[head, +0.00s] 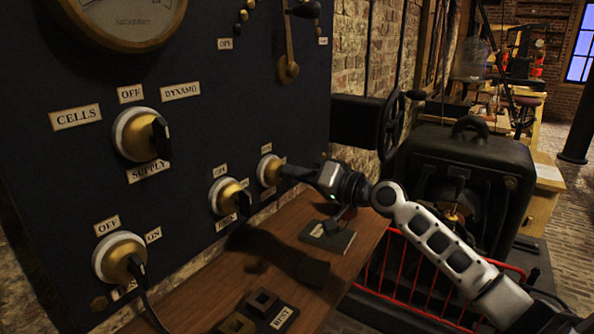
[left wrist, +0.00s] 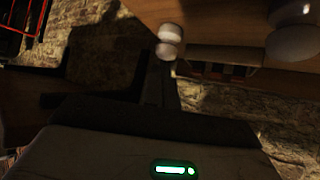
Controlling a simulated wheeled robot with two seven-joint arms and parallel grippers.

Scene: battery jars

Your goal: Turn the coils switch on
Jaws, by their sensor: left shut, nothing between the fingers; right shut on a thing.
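The dark switchboard (head: 190,90) carries brass rotary switches on white bases. My right gripper (head: 286,172) is at the rightmost small switch (head: 267,169) and is shut on its handle, which the fingers hide. A label marked ON sits above this switch. Its name plate is hidden or too small to read, so I cannot confirm that it is the coils switch. A similar small switch (head: 227,195) is just left of it, with a black handle. My left gripper (left wrist: 163,75) shows dark in the left wrist view, shut and empty; it is outside the head view.
The supply switch (head: 138,135) and another OFF/ON switch (head: 120,257) with a cable are further left. A wooden shelf (head: 200,290) below the board holds dark blocks (head: 270,308) and a dark plate (head: 327,237). A black machine (head: 470,180) and red railing (head: 420,285) stand at right.

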